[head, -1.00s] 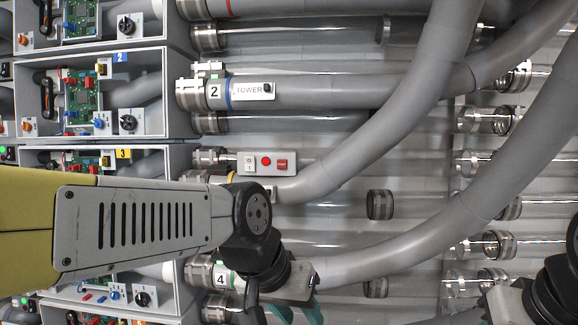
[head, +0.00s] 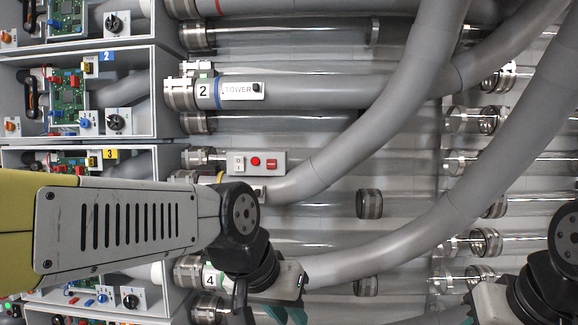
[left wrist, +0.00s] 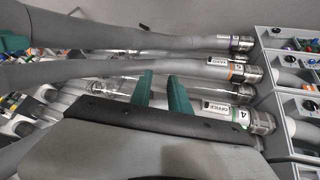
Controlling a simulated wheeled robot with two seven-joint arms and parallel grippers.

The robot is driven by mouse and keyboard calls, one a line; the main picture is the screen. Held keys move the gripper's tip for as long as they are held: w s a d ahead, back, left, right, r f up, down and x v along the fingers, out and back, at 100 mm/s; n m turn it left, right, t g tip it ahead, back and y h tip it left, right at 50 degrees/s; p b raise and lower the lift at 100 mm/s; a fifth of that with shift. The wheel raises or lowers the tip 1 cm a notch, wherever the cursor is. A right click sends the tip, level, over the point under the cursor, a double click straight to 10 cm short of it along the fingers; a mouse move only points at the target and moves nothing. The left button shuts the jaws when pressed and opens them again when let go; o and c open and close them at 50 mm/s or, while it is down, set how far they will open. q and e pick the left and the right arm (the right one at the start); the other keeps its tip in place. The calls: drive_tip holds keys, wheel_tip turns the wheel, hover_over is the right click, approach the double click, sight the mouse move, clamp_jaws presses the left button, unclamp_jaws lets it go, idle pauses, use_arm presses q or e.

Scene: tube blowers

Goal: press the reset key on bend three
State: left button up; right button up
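Bend three is a grey bent pipe (head: 325,172); my left arm hides its left end and number. The edge of a white plate on it (head: 258,190) shows just past my arm. The fingers also show in the left wrist view (left wrist: 162,95). My right gripper (head: 478,310) is at the lower right, its fingers mostly out of view.
A grey panel (head: 240,152) with a white switch, a red round button and a red square one is just above bend three. Bend two (head: 310,92) carries a TOWER plate (head: 242,90) with a dark key. Open grey boxes (head: 140,95) with circuit boards line the left. Clear tubes (head: 300,240) run behind.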

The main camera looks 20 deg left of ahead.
use_arm(q)
clamp_jaws()
idle(1.4)
